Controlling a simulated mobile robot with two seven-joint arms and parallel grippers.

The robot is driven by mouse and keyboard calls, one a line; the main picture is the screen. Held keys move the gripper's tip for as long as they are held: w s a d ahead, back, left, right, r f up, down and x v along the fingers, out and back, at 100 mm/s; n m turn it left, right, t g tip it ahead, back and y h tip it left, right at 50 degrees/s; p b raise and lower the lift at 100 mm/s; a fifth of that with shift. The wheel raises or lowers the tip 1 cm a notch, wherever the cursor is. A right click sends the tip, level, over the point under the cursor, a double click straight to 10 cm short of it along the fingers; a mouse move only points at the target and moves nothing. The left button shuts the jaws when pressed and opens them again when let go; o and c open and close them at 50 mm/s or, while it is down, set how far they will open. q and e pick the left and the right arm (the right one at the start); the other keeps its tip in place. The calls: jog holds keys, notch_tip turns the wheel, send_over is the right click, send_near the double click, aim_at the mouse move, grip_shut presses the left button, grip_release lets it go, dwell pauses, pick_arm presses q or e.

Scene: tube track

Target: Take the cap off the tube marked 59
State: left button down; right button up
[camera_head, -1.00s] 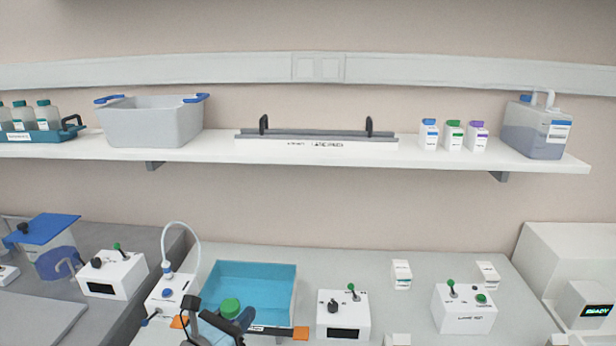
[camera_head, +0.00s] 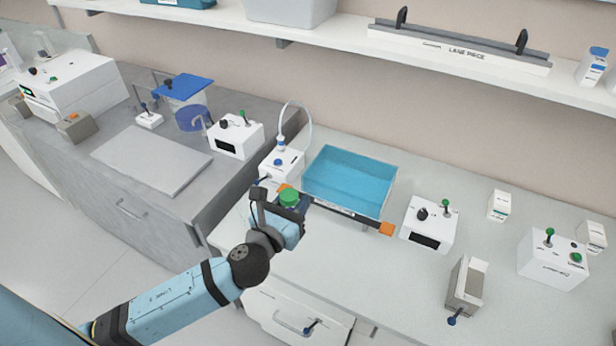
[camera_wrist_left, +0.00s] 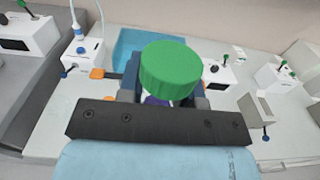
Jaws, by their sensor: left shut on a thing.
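My left gripper (camera_head: 290,204) is shut on a tube topped by a round green cap (camera_head: 289,195), at the front left corner of the blue tray. The green cap also shows large in the left wrist view (camera_wrist_left: 170,70), above and between the fingers. A little of something purple (camera_wrist_left: 155,101) shows under the cap. The cap is on. The tube's body is mostly hidden by the fingers, and I cannot read any number on it. My right gripper is not in view.
The blue tray (camera_head: 382,200) with orange handles sits behind the gripper. A white box with a curved hose (camera_head: 283,165) stands to its left. A white control box (camera_head: 430,222) and a small grey holder (camera_head: 466,284) stand right. The counter front is clear.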

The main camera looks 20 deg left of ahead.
pick_arm(q)
jog(key=w+d+r+m+g+h, duration=0.1)
jog(key=w+d+m+g+h, duration=0.15)
jog(key=d+m+h, duration=0.4)
jog(key=w+d+m+g+h, duration=0.15)
jog(key=w+d+h, duration=0.25)
jog(key=d, duration=0.5)
jog(key=w+a+f+n+b, duration=0.1)
jog(key=w+a+f+b, duration=0.3)
jog(key=a+b, duration=0.55)
jog(key=shift+n+t+y, duration=0.3)
jog(key=shift+y, duration=0.15)
jog(key=f+b, duration=0.2)
jog(key=f, duration=0.4)
jog(key=s+d+f+b, duration=0.1)
jog(key=f+b, duration=0.1)
jog(key=f, duration=0.5)
jog(key=f+b, duration=0.2)
jog(key=f, duration=0.5)
jog(key=shift+s+d+f, duration=0.2)
jog(key=shift+d, duration=0.1)
jog(key=shift+f, duration=0.2)
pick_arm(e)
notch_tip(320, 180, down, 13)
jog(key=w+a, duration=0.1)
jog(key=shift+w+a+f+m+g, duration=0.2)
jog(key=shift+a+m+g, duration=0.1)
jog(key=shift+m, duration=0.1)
